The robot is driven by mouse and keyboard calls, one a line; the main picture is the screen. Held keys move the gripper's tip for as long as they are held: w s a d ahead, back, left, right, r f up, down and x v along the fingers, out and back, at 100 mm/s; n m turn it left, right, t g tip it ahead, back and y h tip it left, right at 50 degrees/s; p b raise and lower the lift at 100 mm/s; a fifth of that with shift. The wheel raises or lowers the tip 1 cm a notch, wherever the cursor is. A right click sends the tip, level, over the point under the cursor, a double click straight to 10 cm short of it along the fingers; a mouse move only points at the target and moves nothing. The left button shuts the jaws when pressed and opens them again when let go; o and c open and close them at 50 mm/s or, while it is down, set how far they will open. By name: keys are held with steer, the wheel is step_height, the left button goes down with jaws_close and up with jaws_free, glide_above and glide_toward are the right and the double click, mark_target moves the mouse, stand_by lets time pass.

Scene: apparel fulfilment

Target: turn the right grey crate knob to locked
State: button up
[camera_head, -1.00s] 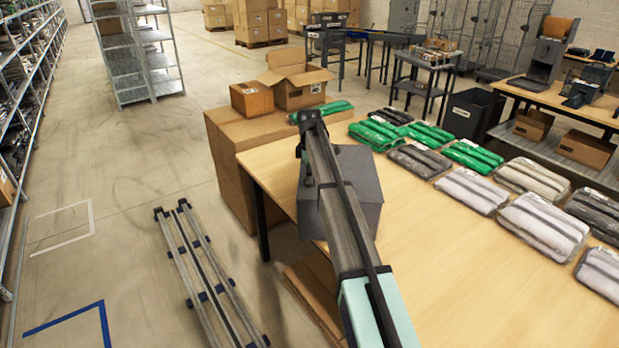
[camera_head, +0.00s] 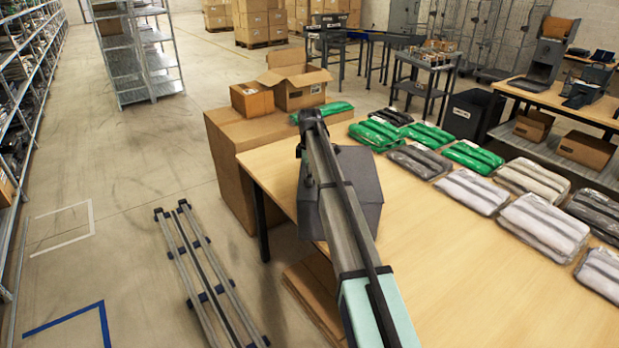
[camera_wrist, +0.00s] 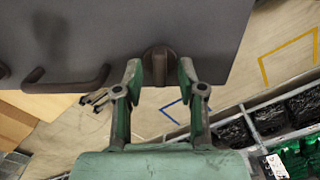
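The grey crate (camera_head: 361,187) sits on the near left edge of the wooden table, partly hidden behind my arm in the head view. In the wrist view its dark grey face (camera_wrist: 130,30) fills the upper part. The right knob (camera_wrist: 159,64) is a dark round knob with a raised grip, near the crate's lower edge. My gripper (camera_wrist: 160,76) is open, with one finger on each side of the knob and small gaps visible. A dark handle (camera_wrist: 70,82) lies left of it, and part of another knob (camera_wrist: 4,70) shows at the left edge. My gripper is hidden in the head view.
The wooden table (camera_head: 470,270) holds rows of bagged garments (camera_head: 470,190) to the right of the crate. Cardboard boxes (camera_head: 300,80) stand behind it. A metal rail frame (camera_head: 205,270) lies on the floor at left. The table's middle is clear.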

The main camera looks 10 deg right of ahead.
step_height(320, 180, up, 12)
steer(key=shift+f, duration=0.15)
stand_by(0.3)
